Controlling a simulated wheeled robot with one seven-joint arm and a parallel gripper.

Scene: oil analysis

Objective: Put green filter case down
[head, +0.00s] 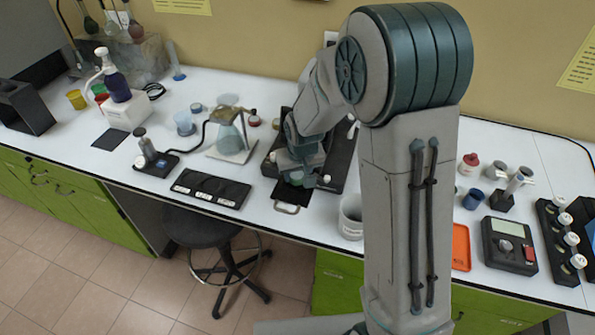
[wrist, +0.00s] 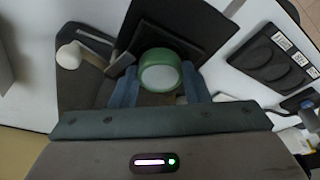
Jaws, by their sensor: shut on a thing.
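The green filter case (wrist: 160,72) is a short round piece with a pale top, between the two blue fingers of my gripper (wrist: 159,86) in the wrist view. My gripper is shut on it. In the head view my gripper (head: 300,172) is low over the dark equipment at the middle of the bench, and only a small green part of the case (head: 296,177) shows under it. A dark square plate (wrist: 185,28) lies just beyond the case in the wrist view. I cannot tell whether the case touches a surface.
A black holder with labelled recesses (head: 210,188) lies left of my gripper. A flask stand (head: 232,150) is behind it. A grey cup (head: 350,217) stands close on the right near the bench's front edge. An orange tray (head: 461,247) is farther right. A stool (head: 203,228) stands below.

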